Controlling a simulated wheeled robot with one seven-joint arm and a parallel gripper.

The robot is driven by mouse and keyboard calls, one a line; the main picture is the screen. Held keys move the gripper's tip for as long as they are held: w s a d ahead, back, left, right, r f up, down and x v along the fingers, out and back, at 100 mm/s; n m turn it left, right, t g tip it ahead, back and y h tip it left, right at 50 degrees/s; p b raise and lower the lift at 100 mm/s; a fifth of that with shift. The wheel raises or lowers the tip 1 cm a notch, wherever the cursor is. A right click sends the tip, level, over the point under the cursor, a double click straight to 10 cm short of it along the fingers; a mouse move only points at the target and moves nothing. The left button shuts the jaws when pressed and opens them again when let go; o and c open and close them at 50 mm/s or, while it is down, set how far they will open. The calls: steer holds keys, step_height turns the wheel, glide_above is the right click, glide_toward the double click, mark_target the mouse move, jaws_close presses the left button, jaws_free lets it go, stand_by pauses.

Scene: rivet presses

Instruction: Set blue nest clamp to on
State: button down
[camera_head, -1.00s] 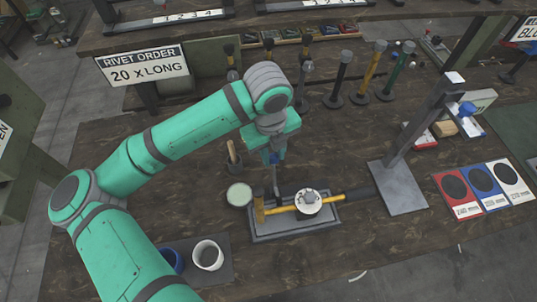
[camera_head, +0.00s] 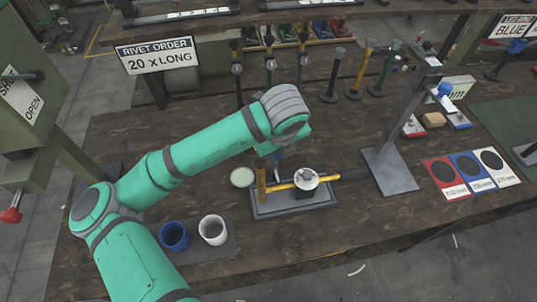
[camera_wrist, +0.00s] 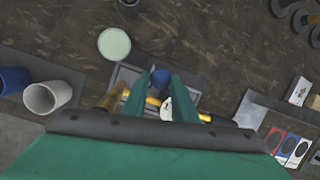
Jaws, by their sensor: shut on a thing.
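A small blue knob (camera_wrist: 161,76) sits between the fingertips of my gripper (camera_wrist: 161,80) in the wrist view. My gripper is shut on it. In the head view, my gripper (camera_head: 279,157) is low above the back left part of a grey base plate (camera_head: 290,205), and the knob is mostly hidden there. A hammer with a yellow handle (camera_head: 282,187) lies across the plate. A round white-topped piece (camera_head: 306,179) stands on the plate beside the handle. My fingers hide part of the plate in the wrist view.
A pale green round dish (camera_head: 242,177) is just left of the plate. Blue (camera_head: 174,236) and white (camera_head: 213,229) cups stand at the front left. A grey press stand (camera_head: 388,172) with a blue knob rises at right, near red, blue and white cards (camera_head: 470,174).

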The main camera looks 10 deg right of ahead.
steer(key=shift+s+d+f, duration=0.1)
steer(key=shift+s+f, duration=0.2)
steer(key=shift+s, duration=0.25)
steer(key=c, duration=1.4)
jaws_free()
steer(key=shift+c, duration=0.2)
steer(key=shift+r, duration=0.1)
steer(key=shift+r, duration=0.45)
steer(key=v, duration=1)
